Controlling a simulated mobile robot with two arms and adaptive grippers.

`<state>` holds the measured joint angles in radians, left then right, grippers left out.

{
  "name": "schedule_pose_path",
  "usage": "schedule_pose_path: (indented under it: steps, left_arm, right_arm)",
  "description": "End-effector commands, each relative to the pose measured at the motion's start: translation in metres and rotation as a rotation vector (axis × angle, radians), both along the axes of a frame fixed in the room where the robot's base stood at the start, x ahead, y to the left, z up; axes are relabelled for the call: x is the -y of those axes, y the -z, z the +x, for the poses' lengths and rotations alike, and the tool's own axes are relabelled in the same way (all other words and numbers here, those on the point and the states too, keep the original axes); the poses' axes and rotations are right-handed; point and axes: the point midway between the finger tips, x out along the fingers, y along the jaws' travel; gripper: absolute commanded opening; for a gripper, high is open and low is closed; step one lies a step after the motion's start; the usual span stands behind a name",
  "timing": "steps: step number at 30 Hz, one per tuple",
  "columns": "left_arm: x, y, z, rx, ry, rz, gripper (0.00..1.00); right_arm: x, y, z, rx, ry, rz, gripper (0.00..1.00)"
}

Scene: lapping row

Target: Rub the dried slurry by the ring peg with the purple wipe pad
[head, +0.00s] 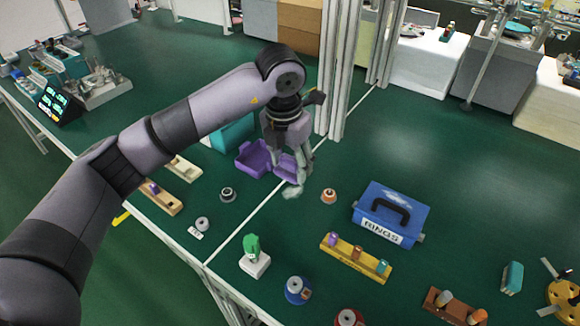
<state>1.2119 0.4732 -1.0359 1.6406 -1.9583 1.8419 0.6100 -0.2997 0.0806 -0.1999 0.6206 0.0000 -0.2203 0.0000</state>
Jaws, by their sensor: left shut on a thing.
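My left gripper (291,172) points down over the green bench and is shut on the purple wipe pad (285,168), partly hidden by the fingers. A pale whitish patch (293,192), which looks like the dried slurry, lies on the bench just in front of the pad. I cannot tell whether the pad touches the bench or the patch. An orange ring-shaped piece (328,196) stands to the right of the patch. I cannot tell for sure which piece is the ring peg. My right gripper is not in view.
A purple open tray (252,160) sits left of the gripper. A blue box labelled RINGS (390,213) stands to the right, with a yellow peg rack (354,260) in front of it. A green piece on a white base (254,257) is nearer. Metal posts (345,70) rise behind.

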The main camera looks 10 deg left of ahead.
Motion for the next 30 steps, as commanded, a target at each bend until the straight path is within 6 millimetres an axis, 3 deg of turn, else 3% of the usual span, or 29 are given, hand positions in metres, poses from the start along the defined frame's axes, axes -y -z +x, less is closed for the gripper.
schedule_pose_path:
  steps: [3, 4, 14, 19, 23, 30]
  left_arm:
    - [0.000, 0.000, 0.000, 0.001, 0.000, 0.000, 0.28]
    - [0.000, 0.000, 0.000, 0.001, 0.000, 0.000, 0.50]
    - [0.000, 0.000, 0.000, 0.001, 0.000, 0.000, 0.29]
    - [-0.002, 0.001, -0.002, 0.001, 0.050, 0.001, 0.29]
    - [-0.008, 0.003, -0.010, 0.001, 0.229, 0.000, 0.29]
    - [-0.025, 0.012, -0.039, -0.001, 0.795, 0.000, 0.29]
  right_arm:
    - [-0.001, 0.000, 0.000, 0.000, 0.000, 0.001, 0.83]
    - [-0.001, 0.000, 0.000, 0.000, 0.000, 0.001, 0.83]
    - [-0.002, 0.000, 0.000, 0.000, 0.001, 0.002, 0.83]
    - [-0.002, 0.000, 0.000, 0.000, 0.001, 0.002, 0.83]
    - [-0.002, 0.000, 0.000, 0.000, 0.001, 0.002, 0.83]
    - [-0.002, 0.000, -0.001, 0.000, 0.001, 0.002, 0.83]
